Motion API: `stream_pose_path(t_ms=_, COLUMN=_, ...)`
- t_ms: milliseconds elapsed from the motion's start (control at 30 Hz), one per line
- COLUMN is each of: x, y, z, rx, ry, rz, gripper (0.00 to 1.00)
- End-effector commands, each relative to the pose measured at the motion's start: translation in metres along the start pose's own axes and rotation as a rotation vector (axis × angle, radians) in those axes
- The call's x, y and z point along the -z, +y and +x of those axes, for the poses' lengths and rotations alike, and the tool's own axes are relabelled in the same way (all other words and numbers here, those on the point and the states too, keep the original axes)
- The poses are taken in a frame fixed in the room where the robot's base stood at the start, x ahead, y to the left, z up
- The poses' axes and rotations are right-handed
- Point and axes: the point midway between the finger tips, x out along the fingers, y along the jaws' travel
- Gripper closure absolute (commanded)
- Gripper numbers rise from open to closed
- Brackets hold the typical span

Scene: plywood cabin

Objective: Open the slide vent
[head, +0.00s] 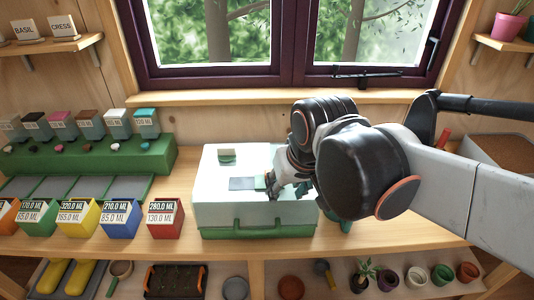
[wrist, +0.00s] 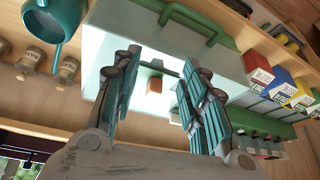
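A white box with a green base and front handle (head: 212,210) stands on the bench in the head view. On its top are a dark grey vent opening (head: 241,184) and a small green slide piece (head: 260,183) at its right end. My gripper (head: 274,188) is over the top, right at this slide piece and partly hiding it. In the wrist view the fingers (wrist: 160,66) stand apart, with a small orange-brown knob (wrist: 154,84) visible between them. I cannot tell whether a finger touches it. A small greenish block (head: 227,155) is on the box top farther back.
Coloured labelled boxes (head: 120,218) and a green stepped rack (head: 90,162) stand left of the box. A teal watering can (wrist: 58,22) is close beside the box, mostly hidden in the head view by my arm. The window sill (head: 230,98) is behind.

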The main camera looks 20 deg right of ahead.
Motion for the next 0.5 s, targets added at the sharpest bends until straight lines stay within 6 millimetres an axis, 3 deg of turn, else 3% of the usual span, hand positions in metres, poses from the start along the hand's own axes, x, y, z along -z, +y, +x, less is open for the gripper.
stream_pose_path(t_ms=33, x=0.021, y=-0.002, z=-0.018, rx=-0.004, ry=-0.035, rz=0.017, gripper=0.60)
stream_pose_path(t_ms=200, x=0.063, y=-0.006, z=-0.036, rx=-0.021, ry=-0.154, rz=0.078, gripper=0.60)
stream_pose_path(t_ms=500, x=0.122, y=-0.011, z=-0.047, rx=-0.064, ry=-0.342, rz=0.174, gripper=0.60)
